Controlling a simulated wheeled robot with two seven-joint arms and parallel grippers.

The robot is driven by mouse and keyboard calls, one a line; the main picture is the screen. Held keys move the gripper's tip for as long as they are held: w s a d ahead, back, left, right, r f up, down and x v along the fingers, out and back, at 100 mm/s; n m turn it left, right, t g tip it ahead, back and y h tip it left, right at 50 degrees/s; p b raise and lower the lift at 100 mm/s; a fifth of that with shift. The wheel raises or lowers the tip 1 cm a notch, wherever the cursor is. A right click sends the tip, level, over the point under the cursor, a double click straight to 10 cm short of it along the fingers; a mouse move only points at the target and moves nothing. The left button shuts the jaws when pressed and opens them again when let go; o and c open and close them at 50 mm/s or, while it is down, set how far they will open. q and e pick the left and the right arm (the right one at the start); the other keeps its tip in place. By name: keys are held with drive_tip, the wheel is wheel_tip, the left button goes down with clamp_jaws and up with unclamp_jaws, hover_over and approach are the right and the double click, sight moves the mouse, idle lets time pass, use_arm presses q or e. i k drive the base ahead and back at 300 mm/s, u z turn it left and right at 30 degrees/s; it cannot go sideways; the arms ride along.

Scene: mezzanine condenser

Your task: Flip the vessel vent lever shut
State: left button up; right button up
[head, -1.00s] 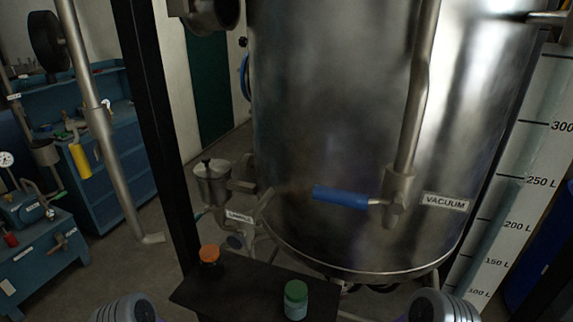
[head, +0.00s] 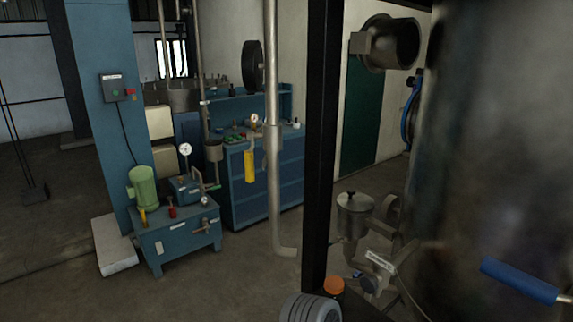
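A yellow lever handle (head: 249,166) hangs straight down beside the vertical grey pipe (head: 273,200), joined near a metal fitting. No label on it is readable, so I cannot tell for sure that it is the vent lever. A blue lever handle (head: 518,279) lies nearly level in front of the big steel vessel (head: 500,140) at the right; its right end is cut off by the picture edge. Neither gripper shows in the head view, only a grey rounded part of my arm at the bottom edge.
A black post (head: 320,150) stands between the pipe and the vessel. A small steel pot (head: 354,210) and an orange cap (head: 334,285) are near the vessel. A blue pump bench (head: 180,240) and blue cabinet (head: 265,180) stand behind. The floor at left is mostly clear.

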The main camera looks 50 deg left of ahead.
sight(249, 159)
drive_tip(key=u, duration=1.75)
drive_tip(key=k, duration=1.35)
drive_tip(key=u, duration=0.6)
drive_tip(key=i, duration=0.5)
drive_tip(key=u, duration=0.7)
drive_tip(key=i, duration=1.15)
drive_tip(key=z, duration=0.7)
drive_tip(key=i, duration=0.4)
drive_tip(key=z, duration=0.25)
